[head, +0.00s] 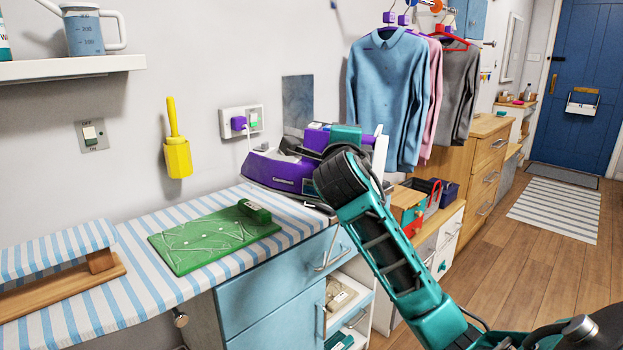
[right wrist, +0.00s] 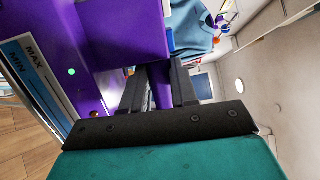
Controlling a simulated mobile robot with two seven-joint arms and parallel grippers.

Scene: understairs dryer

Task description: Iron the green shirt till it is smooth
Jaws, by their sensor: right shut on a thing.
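The green shirt (head: 205,243) lies flat on the blue-and-white striped ironing board (head: 150,218), with crease lines across it. A thick green piece (head: 255,211) lies at its back right corner; I cannot tell if it is a fold. A purple iron (head: 312,138) is at the purple base unit (head: 280,172) on the board's right end. My left gripper is not in view.
A striped sleeve board (head: 60,250) on a wooden base stands at the board's left. A wall socket (head: 240,122) holds a purple plug. Shirts on hangers (head: 388,95) hang behind my right arm. Blue drawers (head: 270,290) sit below the board.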

